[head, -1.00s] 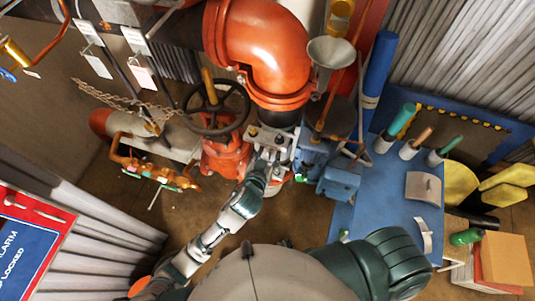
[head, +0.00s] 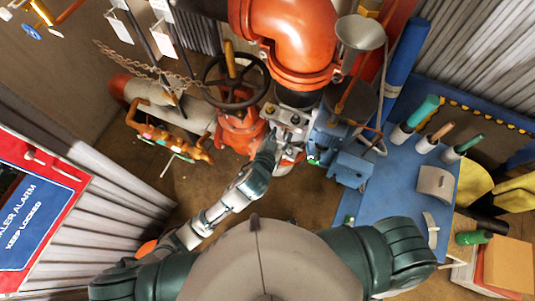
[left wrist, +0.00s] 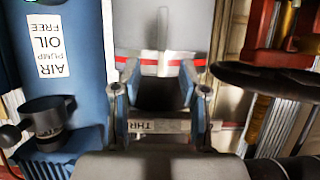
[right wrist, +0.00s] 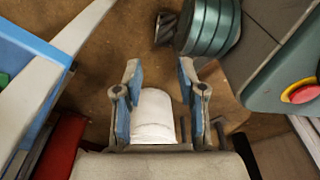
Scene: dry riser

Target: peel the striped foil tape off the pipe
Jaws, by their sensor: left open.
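The striped foil tape (left wrist: 160,68), silver-white with red bands, wraps across the grey pipe (left wrist: 138,30) in the left wrist view. A raised pale piece stands up at its middle. My left gripper (left wrist: 159,72) is open, with its fingertips apart in front of the tape, one to each side; I cannot tell whether they touch it. In the head view my left gripper (head: 279,143) reaches the grey fitting below the red elbow pipe (head: 295,45), and the tape cannot be made out there. My right gripper (right wrist: 160,70) is open, pointing at the floor.
A black handwheel (head: 236,82) stands left of the pipe, and a blue pump (head: 345,160) close on its right. A blue bench (head: 400,190) with tools is at right. A white cylinder (right wrist: 154,118) shows between my right fingers, apparently beyond them.

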